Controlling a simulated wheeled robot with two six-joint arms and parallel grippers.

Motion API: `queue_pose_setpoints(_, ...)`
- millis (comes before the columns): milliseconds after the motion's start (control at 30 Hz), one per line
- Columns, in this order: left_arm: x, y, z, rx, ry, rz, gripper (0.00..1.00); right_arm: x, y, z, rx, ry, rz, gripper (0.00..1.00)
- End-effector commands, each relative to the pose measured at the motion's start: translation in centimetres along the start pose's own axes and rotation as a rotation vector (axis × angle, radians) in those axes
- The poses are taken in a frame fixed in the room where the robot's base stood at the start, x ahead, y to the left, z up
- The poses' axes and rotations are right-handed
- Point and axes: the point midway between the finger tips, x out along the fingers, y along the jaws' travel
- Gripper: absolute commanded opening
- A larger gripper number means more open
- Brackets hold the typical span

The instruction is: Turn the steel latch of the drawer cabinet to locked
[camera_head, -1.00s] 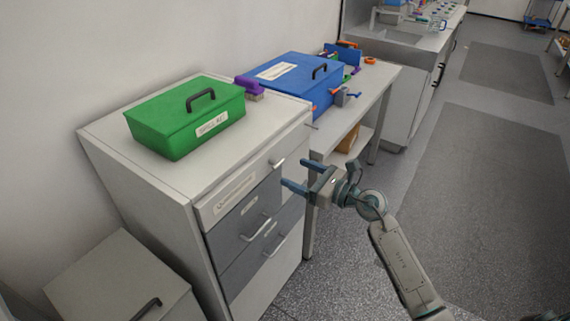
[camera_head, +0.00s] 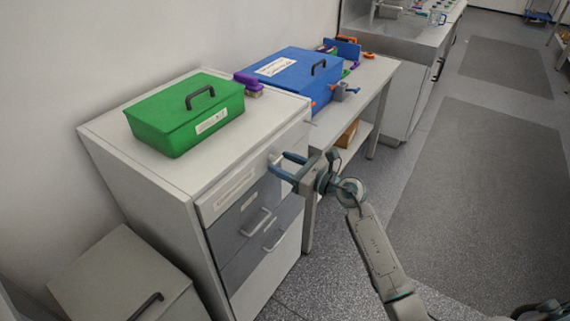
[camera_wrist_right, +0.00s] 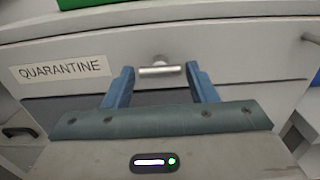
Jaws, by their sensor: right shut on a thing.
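The drawer cabinet (camera_head: 160,203) stands against the wall at the left of the head view. Its top drawer front carries a "QUARANTINE" label, readable in the wrist view (camera_wrist_right: 62,69). The steel latch (camera_wrist_right: 160,70) is on that drawer front, and its short bar lies about level in the wrist view. My right gripper (camera_head: 278,162) is at the drawer front, with one finger at each end of the bar, shut on it. The fingers partly hide the latch in the head view. My left gripper is not in view.
A green box (camera_head: 185,115) stands on the cabinet top. A blue box (camera_head: 292,80) and a purple item (camera_head: 249,82) are on or beside the neighbouring bench. A low cabinet (camera_head: 115,270) stands at the lower left. The floor (camera_head: 420,250) to the right is clear.

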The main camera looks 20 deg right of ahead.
Motion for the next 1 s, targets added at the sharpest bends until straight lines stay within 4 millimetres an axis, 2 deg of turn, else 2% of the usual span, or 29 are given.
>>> queue_pose_setpoints(367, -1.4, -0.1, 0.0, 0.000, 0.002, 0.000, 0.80, 0.0, 0.0, 0.3, 0.096, 0.001, 0.000, 0.29)
queue_pose_setpoints(700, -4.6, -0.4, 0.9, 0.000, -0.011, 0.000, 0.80, 0.0, 0.0, 0.5, 0.378, 0.001, -0.001, 0.29)
queue_pose_setpoints(1000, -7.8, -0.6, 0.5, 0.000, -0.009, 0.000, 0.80, 0.0, 0.0, 0.5, 0.664, 0.002, -0.001, 0.29)
